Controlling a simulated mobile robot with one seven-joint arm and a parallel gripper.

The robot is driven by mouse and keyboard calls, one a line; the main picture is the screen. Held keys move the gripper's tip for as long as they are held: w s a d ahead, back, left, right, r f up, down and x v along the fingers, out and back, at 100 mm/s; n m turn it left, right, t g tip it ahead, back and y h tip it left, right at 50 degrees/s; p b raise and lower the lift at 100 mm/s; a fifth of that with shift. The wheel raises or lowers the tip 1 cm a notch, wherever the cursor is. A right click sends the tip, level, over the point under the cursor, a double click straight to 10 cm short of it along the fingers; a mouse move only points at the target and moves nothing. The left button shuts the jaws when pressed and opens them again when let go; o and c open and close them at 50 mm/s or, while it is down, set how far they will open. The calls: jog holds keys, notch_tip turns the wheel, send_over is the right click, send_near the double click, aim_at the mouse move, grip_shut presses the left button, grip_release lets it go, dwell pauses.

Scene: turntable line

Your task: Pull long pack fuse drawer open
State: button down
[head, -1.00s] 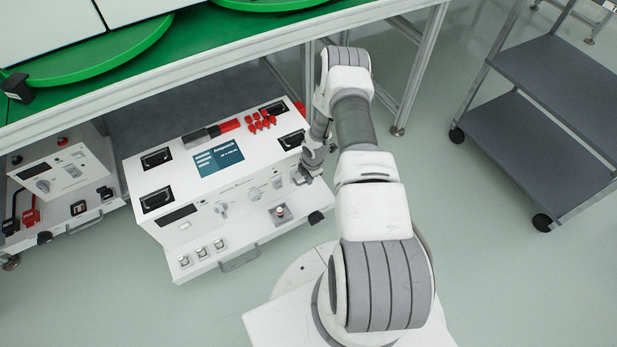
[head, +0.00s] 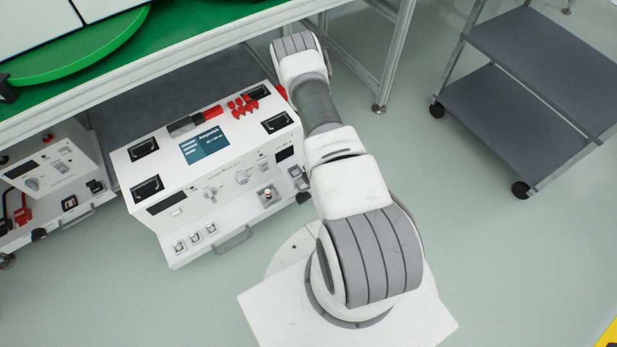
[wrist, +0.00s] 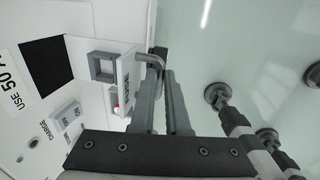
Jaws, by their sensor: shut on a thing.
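The long pack (head: 185,195) is the white unit with a blue screen, standing under the bench in the head view. In the wrist view, a small white front panel with dark lettering (wrist: 125,82) carries a grey bar handle (wrist: 153,62). My gripper (wrist: 162,80) is shut on this handle, its two grey fingers close together around it. A grey square frame (wrist: 103,67) sits beside the lettered panel. How far the drawer stands out is hard to tell. In the head view my arm hides the drawer and most of my gripper.
A second white pack (head: 50,175) stands at the left. The bench frame leg (head: 395,60) rises behind my arm. A grey shelf cart (head: 510,110) stands at the right. The pale floor between cart and arm is clear.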

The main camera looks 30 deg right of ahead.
jog(key=shift+s, duration=0.1)
jog(key=c, duration=0.9)
grip_release()
notch_tip(320, 180, up, 17)
jog(key=s+p, duration=0.3)
jog(key=p, duration=0.2)
jog(key=shift+p, duration=0.4)
jog(key=shift+w+r, duration=0.1)
